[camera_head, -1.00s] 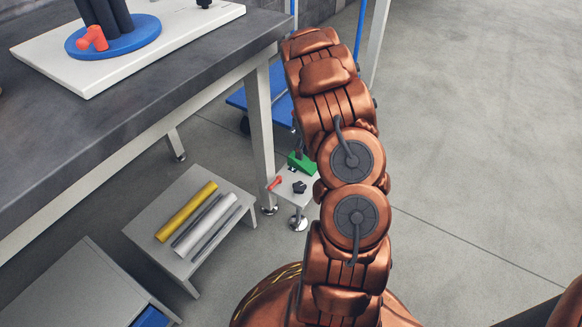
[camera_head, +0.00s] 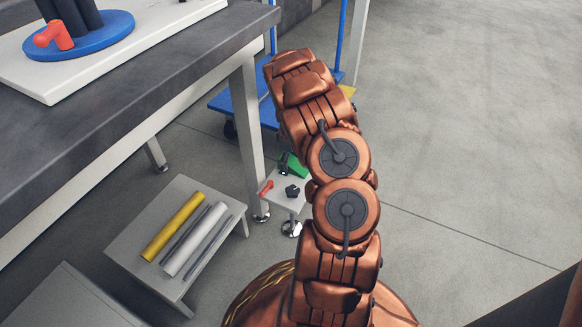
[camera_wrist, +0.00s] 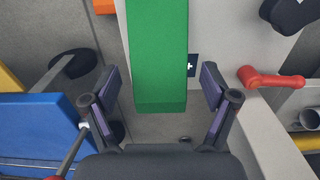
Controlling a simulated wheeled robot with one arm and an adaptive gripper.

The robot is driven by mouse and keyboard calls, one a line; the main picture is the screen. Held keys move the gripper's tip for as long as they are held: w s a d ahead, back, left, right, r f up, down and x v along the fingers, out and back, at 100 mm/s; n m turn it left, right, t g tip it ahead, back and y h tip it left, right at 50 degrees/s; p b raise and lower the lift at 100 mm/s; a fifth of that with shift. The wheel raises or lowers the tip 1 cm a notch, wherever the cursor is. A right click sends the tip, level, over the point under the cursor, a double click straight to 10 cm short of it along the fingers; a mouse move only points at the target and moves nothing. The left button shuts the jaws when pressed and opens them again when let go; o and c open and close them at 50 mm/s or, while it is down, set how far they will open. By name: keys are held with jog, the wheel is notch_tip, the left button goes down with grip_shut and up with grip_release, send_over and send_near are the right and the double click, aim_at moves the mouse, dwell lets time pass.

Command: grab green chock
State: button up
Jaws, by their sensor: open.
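The green chock (camera_head: 293,166) sits on a small white stand (camera_head: 290,203) beside the table leg, partly hidden behind my arm in the head view. In the wrist view the green chock (camera_wrist: 158,60) fills the upper middle, with its near end between my finger tips. My gripper (camera_wrist: 160,88) is open, with one finger on each side of the chock and a gap showing on both sides. I cannot tell how far below the fingers the chock lies. In the head view my gripper is hidden behind my arm.
A red handle (camera_head: 266,188) and a black knob (camera_head: 292,190) lie on the same stand. A blue trolley (camera_head: 232,101) stands behind. A low grey bench (camera_head: 190,285) with yellow and grey bars is to the left, under the table edge (camera_head: 215,65). Open floor lies right.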

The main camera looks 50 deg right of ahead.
jog(key=shift+f, duration=0.75)
jog(key=c, duration=1.4)
jog(key=shift+r, duration=0.15)
